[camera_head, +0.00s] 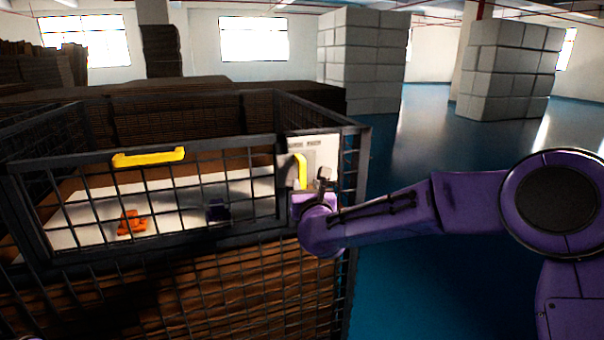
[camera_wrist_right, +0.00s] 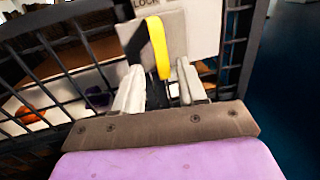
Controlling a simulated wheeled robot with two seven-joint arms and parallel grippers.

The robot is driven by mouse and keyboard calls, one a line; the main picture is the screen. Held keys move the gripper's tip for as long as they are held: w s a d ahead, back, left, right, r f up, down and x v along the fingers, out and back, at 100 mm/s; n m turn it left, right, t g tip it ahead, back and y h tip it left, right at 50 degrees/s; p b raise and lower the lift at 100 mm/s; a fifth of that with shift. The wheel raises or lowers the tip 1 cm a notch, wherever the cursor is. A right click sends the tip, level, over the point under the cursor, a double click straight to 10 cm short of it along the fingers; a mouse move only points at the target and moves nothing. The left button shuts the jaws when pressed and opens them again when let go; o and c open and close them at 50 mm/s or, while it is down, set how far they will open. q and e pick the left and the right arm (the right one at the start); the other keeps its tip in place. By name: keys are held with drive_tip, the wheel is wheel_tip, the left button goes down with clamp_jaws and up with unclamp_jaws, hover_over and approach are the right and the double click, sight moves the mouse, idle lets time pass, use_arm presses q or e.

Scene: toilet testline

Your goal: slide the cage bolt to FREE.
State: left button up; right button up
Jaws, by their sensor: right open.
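The cage (camera_head: 230,240) is a dark wire-mesh box with a framed front panel. At its right front corner is a pale plate (camera_head: 325,146) with small lettering along its top. A yellow bolt handle (camera_head: 301,171) stands upright on the plate. In the right wrist view the yellow handle (camera_wrist_right: 158,47) hangs down toward the space between the fingers, and part of the word "LOCK" shows on the plate. My right gripper (camera_wrist_right: 160,88) is open, with one finger on each side of the handle's lower end. I cannot tell whether they touch. My left gripper is not in view.
A yellow bar handle (camera_head: 148,157) sits on the panel's top edge. An orange object (camera_head: 131,223) and a dark purple object (camera_head: 217,211) lie inside the cage. Stacked white blocks (camera_head: 360,60) stand behind. Blue floor right of the cage is clear.

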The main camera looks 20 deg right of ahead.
sight(304, 176)
drive_tip(key=w+p, duration=0.1)
drive_tip(key=w, duration=0.2)
drive_tip(key=w+d, duration=0.1)
drive_tip(key=w, duration=0.1)
drive_tip(key=w+p, duration=0.1)
drive_tip(key=w, duration=0.2)
drive_tip(key=shift+w+d+f+p, duration=0.15)
drive_tip(key=shift+w+d+p, duration=0.05)
drive_tip(key=shift+w+p, duration=0.15)
clamp_jaws()
drive_tip(key=shift+d+f+b, duration=0.2)
drive_tip(key=shift+d+b, duration=0.1)
drive_tip(key=shift+b, duration=0.15)
drive_tip(key=d+b, duration=0.3)
drive_tip(key=d, duration=0.2)
drive_tip(key=shift+d, duration=0.2)
drive_tip(key=shift+a+r, duration=0.15)
drive_tip(key=shift+r, duration=0.1)
drive_tip(key=shift+c, duration=0.8)
unclamp_jaws()
drive_tip(key=shift+o, duration=0.8)
drive_tip(key=shift+d, duration=0.25)
